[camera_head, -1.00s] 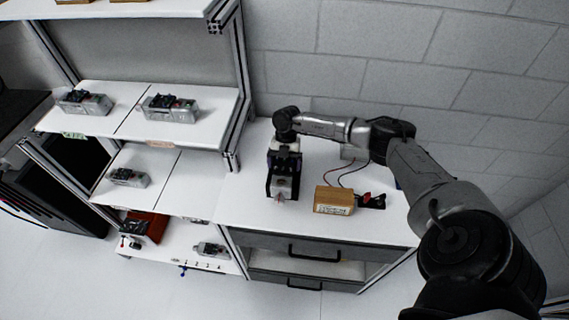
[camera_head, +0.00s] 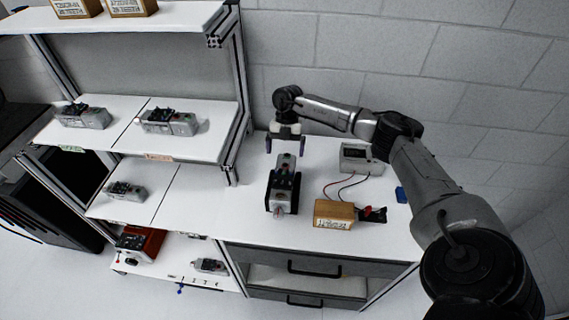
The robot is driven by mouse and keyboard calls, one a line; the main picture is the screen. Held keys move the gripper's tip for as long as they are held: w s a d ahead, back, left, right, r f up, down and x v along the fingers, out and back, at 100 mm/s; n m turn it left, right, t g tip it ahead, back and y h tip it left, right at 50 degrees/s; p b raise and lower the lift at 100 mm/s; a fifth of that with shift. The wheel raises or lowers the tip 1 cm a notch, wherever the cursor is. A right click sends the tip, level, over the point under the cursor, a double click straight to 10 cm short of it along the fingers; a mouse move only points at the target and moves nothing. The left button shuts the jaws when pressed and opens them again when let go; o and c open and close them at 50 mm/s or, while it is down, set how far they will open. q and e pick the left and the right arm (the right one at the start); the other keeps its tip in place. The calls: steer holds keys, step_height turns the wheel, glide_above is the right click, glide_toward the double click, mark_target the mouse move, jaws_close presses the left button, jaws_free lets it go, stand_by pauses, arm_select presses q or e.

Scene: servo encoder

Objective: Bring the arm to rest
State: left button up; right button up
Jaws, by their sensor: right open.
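My right arm reaches in from the lower right over the white bench top. My right gripper (camera_head: 285,147) is open and empty, its fingers pointing down. It is above and behind a grey servo unit in a black holder (camera_head: 283,188), apart from it. The servo unit stands on the bench, with a pinkish tip at its front end. My left gripper is not in view.
A wooden box (camera_head: 334,213) with a label sits right of the holder, beside a black and red part (camera_head: 373,214). A grey meter (camera_head: 361,158) with wires stands behind. A shelf rack (camera_head: 183,121) with several servo units stands left. Drawers (camera_head: 310,262) are below.

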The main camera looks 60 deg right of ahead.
steer(key=shift+v, duration=1.55)
